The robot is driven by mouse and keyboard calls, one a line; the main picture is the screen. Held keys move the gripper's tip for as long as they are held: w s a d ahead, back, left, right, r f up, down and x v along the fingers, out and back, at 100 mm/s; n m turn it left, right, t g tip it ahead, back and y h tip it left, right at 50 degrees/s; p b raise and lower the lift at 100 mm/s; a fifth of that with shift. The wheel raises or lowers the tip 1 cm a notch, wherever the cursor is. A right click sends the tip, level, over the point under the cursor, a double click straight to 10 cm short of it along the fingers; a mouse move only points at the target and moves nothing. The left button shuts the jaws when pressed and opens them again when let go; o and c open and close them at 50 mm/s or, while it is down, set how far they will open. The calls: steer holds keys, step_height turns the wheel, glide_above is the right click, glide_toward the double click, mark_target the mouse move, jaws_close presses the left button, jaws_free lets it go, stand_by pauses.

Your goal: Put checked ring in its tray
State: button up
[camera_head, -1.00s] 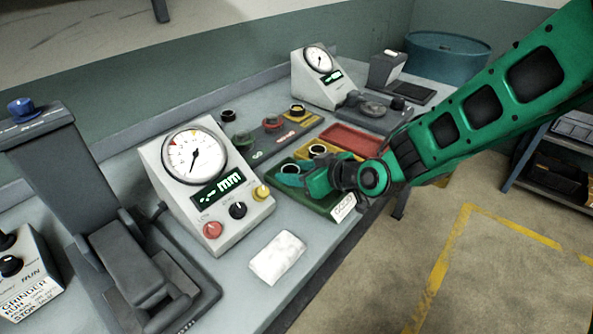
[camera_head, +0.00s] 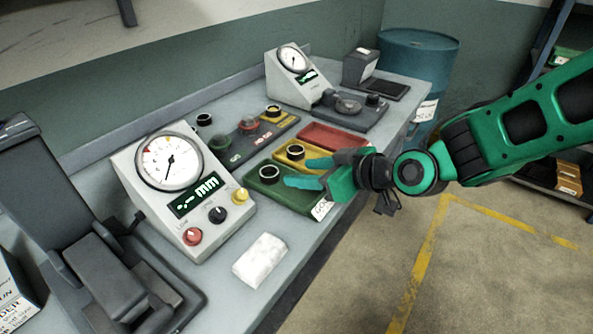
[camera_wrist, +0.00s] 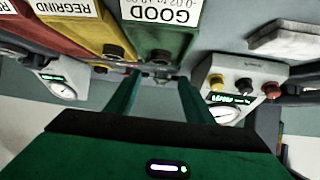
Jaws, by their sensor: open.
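A dark ring (camera_head: 269,174) lies in the green tray (camera_head: 298,199) labelled GOOD, near its far-left end. My gripper (camera_head: 303,173) is open and empty, with its fingers over the tray area to the right of that ring and apart from it. The wrist view shows the ring (camera_wrist: 160,56) ahead between the two open fingers. Another dark ring (camera_head: 295,150) sits in the yellow tray (camera_head: 284,157) labelled REGRIND. The red tray (camera_head: 335,137) beside it looks empty.
A gauge box with dial (camera_head: 172,165) stands left of the trays, with a white cloth (camera_head: 260,260) in front. A dark panel (camera_head: 252,135) with rings lies behind the trays. A second gauge (camera_head: 295,75) and a blue drum (camera_head: 418,65) are farther back.

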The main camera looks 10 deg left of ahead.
steer(key=shift+s+d+r, duration=0.15)
steer(key=shift+d, duration=0.05)
steer(key=w+d+f+m+h, duration=0.15)
steer(key=d+m+h, duration=0.6)
steer(key=d, duration=2.25)
steer(key=s+d+m+g+h, duration=0.1)
steer(key=s+d+m, duration=0.1)
steer(key=s+d, duration=0.3)
steer(key=s+d+m+g+h, duration=0.1)
steer(key=s+d+m+h, duration=0.15)
steer(key=d, duration=0.45)
steer(key=s+d+r+m+g, duration=0.1)
steer(key=s+d+m+g, duration=0.3)
steer(key=s, duration=1.1)
steer(key=d+m, duration=0.2)
steer(key=d, duration=0.1)
steer(key=shift+s+d+m, duration=0.2)
steer(key=shift+d+m, duration=0.2)
steer(key=shift+r, duration=0.1)
